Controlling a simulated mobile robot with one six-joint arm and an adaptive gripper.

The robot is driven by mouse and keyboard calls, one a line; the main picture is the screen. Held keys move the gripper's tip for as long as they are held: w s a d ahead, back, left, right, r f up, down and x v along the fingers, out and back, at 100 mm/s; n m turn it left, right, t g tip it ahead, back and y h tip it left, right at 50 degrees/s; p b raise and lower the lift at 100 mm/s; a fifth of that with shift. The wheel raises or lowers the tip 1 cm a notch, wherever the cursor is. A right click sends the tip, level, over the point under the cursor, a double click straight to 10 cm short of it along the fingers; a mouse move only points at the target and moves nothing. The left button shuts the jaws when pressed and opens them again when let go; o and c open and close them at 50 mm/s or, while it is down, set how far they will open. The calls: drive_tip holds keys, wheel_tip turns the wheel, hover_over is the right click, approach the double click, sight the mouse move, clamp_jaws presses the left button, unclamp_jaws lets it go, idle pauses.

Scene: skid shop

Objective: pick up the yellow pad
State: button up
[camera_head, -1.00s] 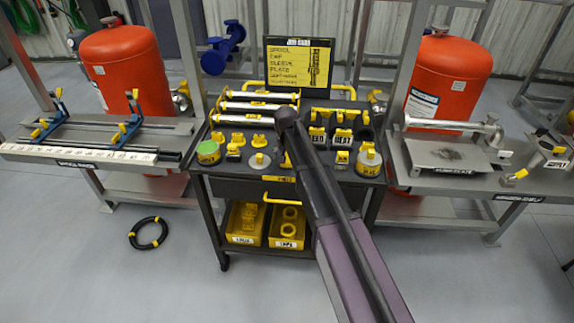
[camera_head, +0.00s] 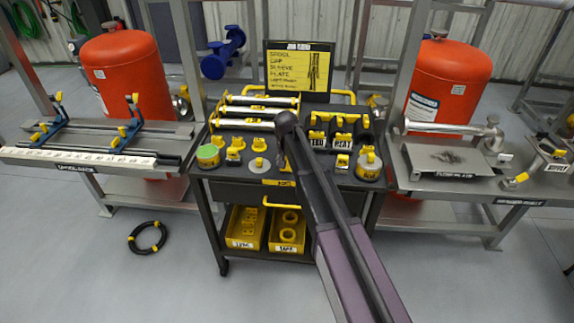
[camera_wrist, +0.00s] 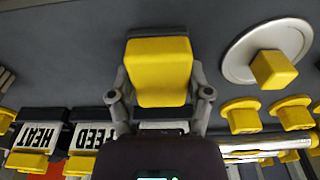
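The yellow pad (camera_wrist: 158,72) is a blocky yellow piece in the middle of the wrist view. My gripper (camera_wrist: 159,74) has one grey finger on each side of it, close against its sides. I see no clear gap, but I cannot tell whether the fingers press on it. The pad is over the dark cart top, and I cannot tell whether it rests on it. In the head view, my dark arm hides the pad and the fingers.
The black cart (camera_head: 240,192) carries several yellow-handled parts. A round plate with a yellow block (camera_wrist: 273,70) sits beside the pad. Labelled HEAT (camera_wrist: 36,138) and FEED blocks stand close by. Grey benches flank the cart. A black coil (camera_head: 148,237) lies on the floor.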

drive_tip(key=shift+c, duration=0.3)
drive_tip(key=shift+r, duration=0.15)
wheel_tip(320, 180, up, 3)
drive_tip(key=p, duration=0.3)
drive_tip(key=shift+f, duration=0.2)
drive_tip(key=s+d+r+p, duration=0.2)
drive_tip(key=s+d, duration=0.7)
drive_tip(key=s, duration=0.4)
drive_tip(key=shift+s, duration=0.15)
drive_tip(key=o, duration=0.6)
drive_tip(key=c, duration=0.5)
drive_tip(key=shift+a, duration=0.2)
